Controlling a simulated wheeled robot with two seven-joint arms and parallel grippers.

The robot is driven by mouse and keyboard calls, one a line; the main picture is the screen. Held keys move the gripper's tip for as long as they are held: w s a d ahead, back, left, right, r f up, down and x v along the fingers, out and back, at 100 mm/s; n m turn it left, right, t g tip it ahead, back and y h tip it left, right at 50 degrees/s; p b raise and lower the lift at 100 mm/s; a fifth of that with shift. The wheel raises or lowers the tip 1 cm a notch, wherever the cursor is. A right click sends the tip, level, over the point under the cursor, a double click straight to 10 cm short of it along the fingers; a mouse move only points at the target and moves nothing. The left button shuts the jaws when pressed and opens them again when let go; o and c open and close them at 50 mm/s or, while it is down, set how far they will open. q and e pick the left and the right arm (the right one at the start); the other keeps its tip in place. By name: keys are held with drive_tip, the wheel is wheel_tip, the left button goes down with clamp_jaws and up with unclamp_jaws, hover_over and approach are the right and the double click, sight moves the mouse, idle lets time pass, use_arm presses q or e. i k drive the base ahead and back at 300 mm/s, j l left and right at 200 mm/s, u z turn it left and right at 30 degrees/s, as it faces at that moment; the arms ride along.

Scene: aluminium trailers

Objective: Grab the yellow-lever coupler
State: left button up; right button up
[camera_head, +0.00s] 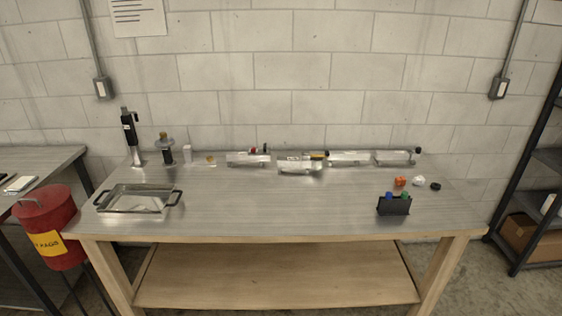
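Several silvery couplers lie in a row along the back of the metal-topped workbench (270,205). The one near the middle (298,166) sits slightly forward of the others and has a small yellow part, apparently its lever (317,156), at its upper right end. To its left is a coupler (247,159) with a red part on top. To its right are two more couplers, one close beside it (350,156) and one farther right (396,158) with a dark end. Fine detail is too small to tell. Neither of my grippers is in view.
A metal tray (138,188) with dark handles is at the front left. A black holder (394,206) with blue and green items stands front right, near small orange, white and black items. A black upright tool (131,135) stands back left. The bench middle is clear.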

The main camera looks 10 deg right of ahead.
sight(307, 163)
drive_tip(key=i+l+u, duration=0.2)
drive_tip(key=u, duration=0.25)
drive_tip(key=i+l+u, duration=0.3)
drive_tip(key=u, duration=0.15)
drive_tip(key=i+l, duration=0.25)
drive_tip(key=l, duration=0.15)
drive_tip(key=i+l+u, duration=0.1)
drive_tip(key=i+l, duration=0.15)
drive_tip(key=i+l+u, duration=0.1)
drive_tip(key=l, duration=0.4)
drive_tip(key=i+l, duration=0.35)
